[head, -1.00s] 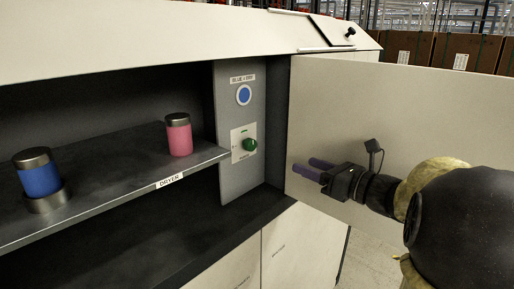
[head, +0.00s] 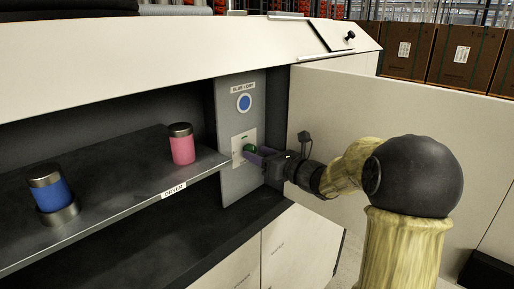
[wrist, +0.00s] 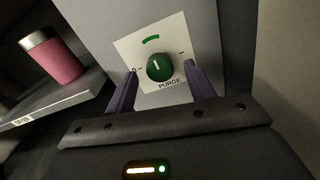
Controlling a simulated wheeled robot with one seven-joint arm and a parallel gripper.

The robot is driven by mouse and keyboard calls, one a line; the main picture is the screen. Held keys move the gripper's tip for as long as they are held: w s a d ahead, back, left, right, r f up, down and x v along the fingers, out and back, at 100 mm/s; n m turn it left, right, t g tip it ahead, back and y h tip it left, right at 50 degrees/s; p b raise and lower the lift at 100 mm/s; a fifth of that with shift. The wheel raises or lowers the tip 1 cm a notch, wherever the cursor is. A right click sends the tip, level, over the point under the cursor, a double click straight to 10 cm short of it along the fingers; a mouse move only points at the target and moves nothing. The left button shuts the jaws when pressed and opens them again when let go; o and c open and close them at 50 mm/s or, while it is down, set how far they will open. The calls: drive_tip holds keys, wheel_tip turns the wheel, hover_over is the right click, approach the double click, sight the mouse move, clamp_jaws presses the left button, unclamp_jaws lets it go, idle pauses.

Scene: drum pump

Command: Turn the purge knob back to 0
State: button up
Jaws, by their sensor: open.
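The green purge knob (wrist: 160,67) sits on a white plate (wrist: 138,50) marked PURGE, with a green arc above it and a 0 at its left. Its white pointer line stands nearly upright in the wrist view, toward the arc. In the head view the knob (head: 249,148) is partly hidden by my gripper (head: 256,156). In the wrist view my gripper (wrist: 161,90) is open, with one purple finger on each side below the knob. The fingers do not close on it; I cannot tell whether they touch it.
A blue button (head: 244,103) is above the plate on the grey panel (head: 232,185). A shelf (head: 122,178) at left holds a pink jar (head: 182,146) and a blue jar (head: 48,188) in a metal ring. An open pale door (head: 345,105) stands right of my gripper.

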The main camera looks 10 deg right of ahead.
drive_tip(key=shift+w+a, duration=0.35)
drive_tip(key=shift+w, duration=0.2)
drive_tip(key=c, duration=1)
